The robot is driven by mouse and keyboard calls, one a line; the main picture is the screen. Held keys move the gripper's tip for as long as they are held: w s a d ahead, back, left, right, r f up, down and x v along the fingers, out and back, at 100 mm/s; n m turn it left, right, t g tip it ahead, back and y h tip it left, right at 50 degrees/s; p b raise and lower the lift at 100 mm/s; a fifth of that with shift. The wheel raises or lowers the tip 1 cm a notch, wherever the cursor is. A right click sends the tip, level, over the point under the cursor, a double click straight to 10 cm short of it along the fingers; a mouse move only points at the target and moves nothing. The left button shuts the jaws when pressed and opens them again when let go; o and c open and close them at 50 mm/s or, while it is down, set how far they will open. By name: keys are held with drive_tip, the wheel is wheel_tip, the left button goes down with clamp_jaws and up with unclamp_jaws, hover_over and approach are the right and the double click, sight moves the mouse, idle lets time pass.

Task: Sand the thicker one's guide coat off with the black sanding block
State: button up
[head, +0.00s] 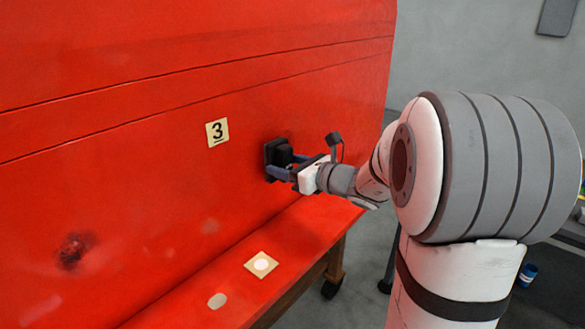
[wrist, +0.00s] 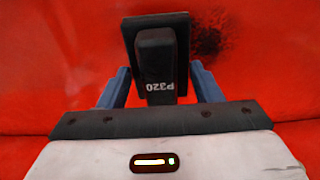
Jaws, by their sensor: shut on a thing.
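My gripper (head: 284,166) is shut on the black sanding block (head: 273,153), its blue fingers on either side of the handle. In the wrist view the block (wrist: 157,75) is marked P320, with its wide pad facing the red panel; whether it touches cannot be told. A dark speckled guide-coat patch (wrist: 207,38) shows just right of the pad there, partly hidden by the block. Another dark patch (head: 75,250) lies at lower left on the red panel (head: 120,150) in the head view. Its centre looks dense; the patch by the block is too covered to compare.
A tag numbered 3 (head: 217,132) is on the panel, left of the block. A square card with a white disc (head: 261,264) and a pale spot (head: 217,300) are on the red ledge below. A blue can (head: 527,274) stands on the floor at right.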

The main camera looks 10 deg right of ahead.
drive_tip(key=shift+x, duration=0.95)
idle(0.6)
drive_tip(key=shift+w+d+r, duration=0.1)
drive_tip(key=shift+w+d, duration=0.55)
drive_tip(key=shift+d, duration=0.3)
drive_tip(key=shift+w+d, duration=0.55)
drive_tip(key=shift+d, duration=0.25)
drive_tip(key=shift+w+d, duration=0.65)
drive_tip(key=shift+d, duration=0.2)
drive_tip(key=shift+w+d, duration=0.65)
drive_tip(key=shift+d, duration=0.25)
drive_tip(key=shift+w+d, duration=0.65)
drive_tip(key=shift+d, duration=0.2)
drive_tip(key=shift+a, duration=0.1)
